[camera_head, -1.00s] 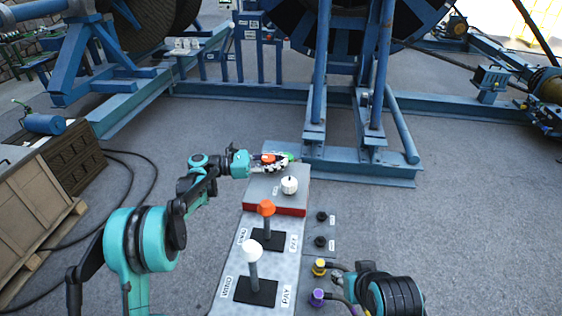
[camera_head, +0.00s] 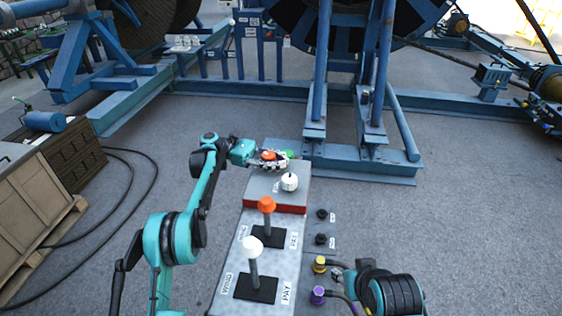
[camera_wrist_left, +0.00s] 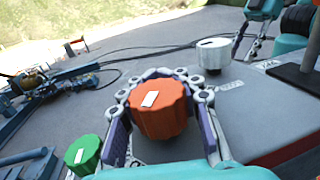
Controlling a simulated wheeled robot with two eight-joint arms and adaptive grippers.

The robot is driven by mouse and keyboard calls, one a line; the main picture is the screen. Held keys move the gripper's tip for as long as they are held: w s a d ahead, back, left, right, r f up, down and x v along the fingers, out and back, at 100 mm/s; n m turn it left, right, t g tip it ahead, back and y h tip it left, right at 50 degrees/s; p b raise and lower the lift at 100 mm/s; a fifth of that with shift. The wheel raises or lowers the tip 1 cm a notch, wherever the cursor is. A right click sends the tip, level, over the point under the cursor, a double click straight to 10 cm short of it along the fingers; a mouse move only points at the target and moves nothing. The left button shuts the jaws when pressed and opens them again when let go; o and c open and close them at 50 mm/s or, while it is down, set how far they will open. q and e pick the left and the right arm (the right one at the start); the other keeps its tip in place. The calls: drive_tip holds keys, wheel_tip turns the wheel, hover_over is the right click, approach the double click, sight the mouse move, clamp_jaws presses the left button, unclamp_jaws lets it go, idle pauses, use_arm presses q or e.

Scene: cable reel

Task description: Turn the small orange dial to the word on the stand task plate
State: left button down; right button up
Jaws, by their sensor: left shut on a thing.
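The small orange dial (camera_head: 268,155) sits at the far end of the grey task plate (camera_head: 262,186). In the left wrist view the orange dial (camera_wrist_left: 160,110) fills the middle, with a white mark on its top. My left gripper (camera_head: 272,160) is shut on it, and in the left wrist view the gripper's linked fingers (camera_wrist_left: 163,100) wrap around its sides. A label beside the dial is partly hidden by the fingers, and its word is unreadable. My right gripper (camera_head: 340,273) is at the lower right, small and partly hidden beside the cable plugs.
A green dial (camera_wrist_left: 84,153) and a white dial (camera_wrist_left: 213,54) flank the orange one. Nearer stand an orange-topped lever (camera_head: 267,206) and a white-topped lever (camera_head: 252,246). Yellow (camera_head: 319,265) and purple (camera_head: 317,295) plugs lie right. A blue steel frame (camera_head: 345,165) rises behind.

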idle(0.3)
use_arm(q)
drive_tip(key=c, duration=1)
unclamp_jaws()
drive_tip(key=shift+c, duration=0.2)
wheel_tip(320, 180, up, 10)
drive_tip(key=shift+o, duration=0.2)
